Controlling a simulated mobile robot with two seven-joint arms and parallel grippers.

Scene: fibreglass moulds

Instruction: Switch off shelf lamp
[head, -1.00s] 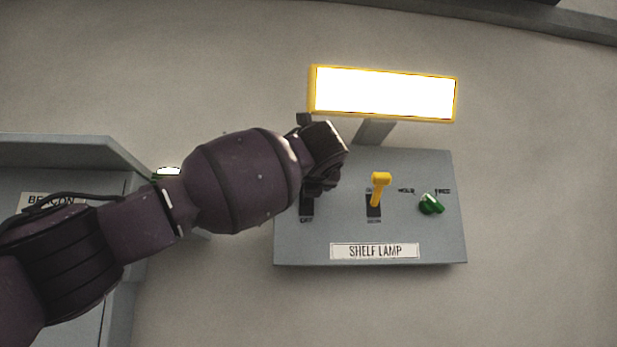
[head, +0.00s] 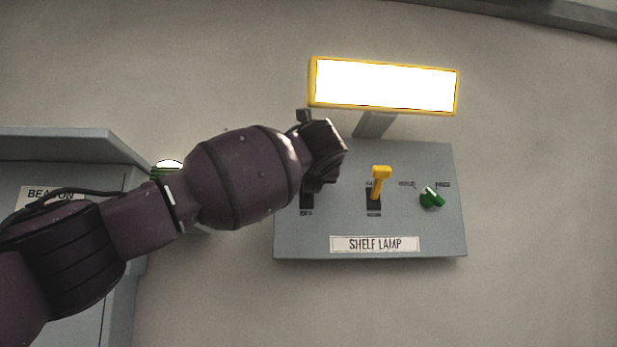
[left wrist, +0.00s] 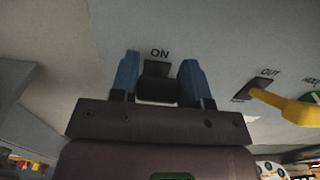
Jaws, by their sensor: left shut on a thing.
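The shelf lamp (head: 384,86) is a yellow-framed panel glowing white, on a post above a grey box labelled SHELF LAMP (head: 375,244). At the box's left is a dark switch; its OFF label shows below it in the head view, and ON above it in the left wrist view. My left gripper (left wrist: 158,84) has its blue fingers on either side of the dark switch handle (left wrist: 157,90) and is shut on it. In the head view my left wrist hides the handle and the fingertips. The lamp is lit. My right gripper is not in view.
A yellow lever (head: 380,182) stands just right of the dark switch, with a green knob (head: 431,198) beyond it; the lever is close to the fingers in the left wrist view (left wrist: 280,106). A grey BEACON box (head: 75,160) stands at the left.

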